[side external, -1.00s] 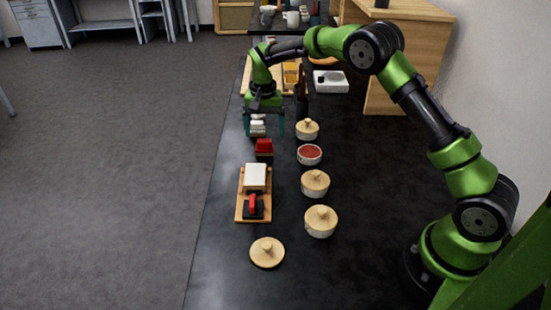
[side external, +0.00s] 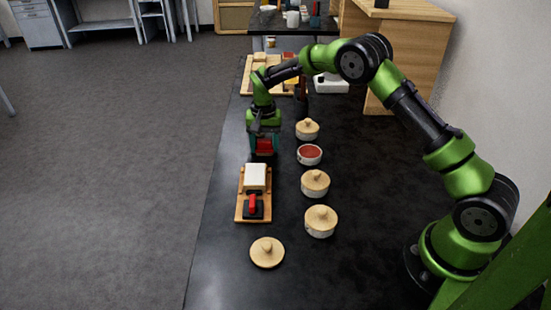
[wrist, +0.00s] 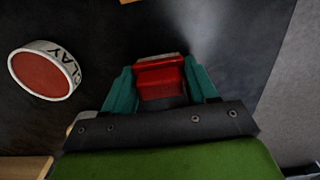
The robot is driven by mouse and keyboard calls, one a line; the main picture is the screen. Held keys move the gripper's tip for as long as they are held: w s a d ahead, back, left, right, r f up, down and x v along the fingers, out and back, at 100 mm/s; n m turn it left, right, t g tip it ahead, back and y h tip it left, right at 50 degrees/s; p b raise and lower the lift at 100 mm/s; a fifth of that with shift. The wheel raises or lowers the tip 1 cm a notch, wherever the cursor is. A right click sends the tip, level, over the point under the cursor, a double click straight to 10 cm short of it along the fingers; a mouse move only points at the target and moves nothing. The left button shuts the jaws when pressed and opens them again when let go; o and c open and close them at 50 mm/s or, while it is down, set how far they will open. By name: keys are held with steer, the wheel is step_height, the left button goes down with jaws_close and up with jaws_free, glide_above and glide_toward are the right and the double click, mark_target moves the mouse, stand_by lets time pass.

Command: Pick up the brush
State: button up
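A red block-shaped piece with a dark lower part (side external: 264,146) stands on the black table, behind the wooden tray. It may be the brush, but I see no bristles. My gripper (side external: 264,150) points down over it, with one teal finger on each side. In the wrist view, the red piece (wrist: 161,78) lies between the fingertips of my gripper (wrist: 160,83); the fingers look open, and any contact is hard to make out. A black piece with a red handle (side external: 253,206) lies on the tray and could also be a brush.
The wooden tray (side external: 240,211) also holds a white block (side external: 255,177). Right of my gripper stand an open bowl of red clay (side external: 310,154) and lidded pots (side external: 315,183). A loose wooden lid (side external: 267,252) lies in front. The table's left edge is close.

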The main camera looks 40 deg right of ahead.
mark_target(264, 140)
steer(key=c, duration=0.5)
steer(key=shift+r, duration=0.1)
step_height(264, 140, up, 10)
steer(key=shift+f, duration=0.1)
steer(key=o, duration=0.4)
steer(key=shift+c, duration=1.6)
